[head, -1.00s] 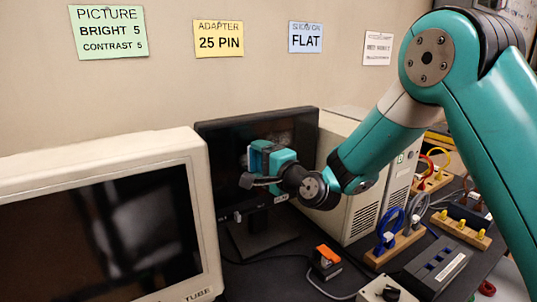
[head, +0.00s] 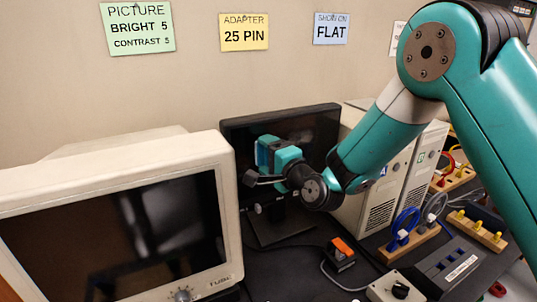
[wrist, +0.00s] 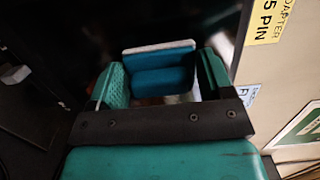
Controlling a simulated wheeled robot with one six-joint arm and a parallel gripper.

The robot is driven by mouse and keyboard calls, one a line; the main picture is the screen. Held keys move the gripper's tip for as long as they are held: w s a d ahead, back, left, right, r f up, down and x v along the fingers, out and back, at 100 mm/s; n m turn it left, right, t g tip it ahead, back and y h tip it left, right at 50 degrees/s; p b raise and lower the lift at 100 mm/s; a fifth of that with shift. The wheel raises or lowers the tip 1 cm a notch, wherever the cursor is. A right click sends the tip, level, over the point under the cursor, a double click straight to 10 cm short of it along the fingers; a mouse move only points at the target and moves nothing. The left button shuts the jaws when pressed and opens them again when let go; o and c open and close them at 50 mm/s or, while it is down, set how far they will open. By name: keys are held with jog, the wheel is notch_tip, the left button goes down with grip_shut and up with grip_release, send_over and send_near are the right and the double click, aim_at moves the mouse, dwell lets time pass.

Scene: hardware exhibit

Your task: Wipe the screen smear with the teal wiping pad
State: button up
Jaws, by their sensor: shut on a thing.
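My gripper (head: 264,156) is shut on the teal wiping pad (wrist: 160,78), which sits between the two green fingers in the wrist view. The pad has a pale strip along its upper edge. In the head view my gripper is in front of the black flat monitor (head: 322,120) and covers part of its screen. I cannot tell whether the pad touches the screen. A smear cannot be made out clearly; my gripper may hide it.
A beige tube monitor (head: 120,255) stands close on the left. Beige computer towers (head: 385,205) stand right of the flat monitor. An orange-topped block (head: 341,249), a control box (head: 395,291) and cable stands (head: 410,242) crowd the dark table.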

aim_at(313, 138)
jog(key=shift+w+d+b, duration=0.3)
jog(key=shift+d+b, duration=0.25)
jog(key=shift+b, duration=0.55)
jog(key=shift+w+d+r+b, duration=0.1)
jog(key=shift+w+d+b, duration=1)
jog(key=shift+d, duration=1.05)
jog(key=shift+w+d+r+b, duration=0.1)
jog(key=shift+w+d+b, duration=0.65)
jog(key=shift+d+b, duration=1.15)
jog(key=shift+w+d+b, duration=0.9)
jog(key=shift+d+b, duration=0.05)
jog(key=shift+d, duration=1.5)
jog(key=shift+s+d+f+b, duration=0.1)
jog(key=shift+s+d+b, duration=0.05)
jog(key=shift+s+b, duration=0.3)
jog(key=shift+a+b+v, duration=0.15)
jog(key=shift+b+v, duration=0.5)
jog(key=shift+v, duration=0.6)
jog(key=shift+a+b+v, duration=0.2)
jog(key=shift+b+v, duration=0.45)
jog(key=shift+v, duration=0.6)
jog(key=shift+s, duration=0.25)
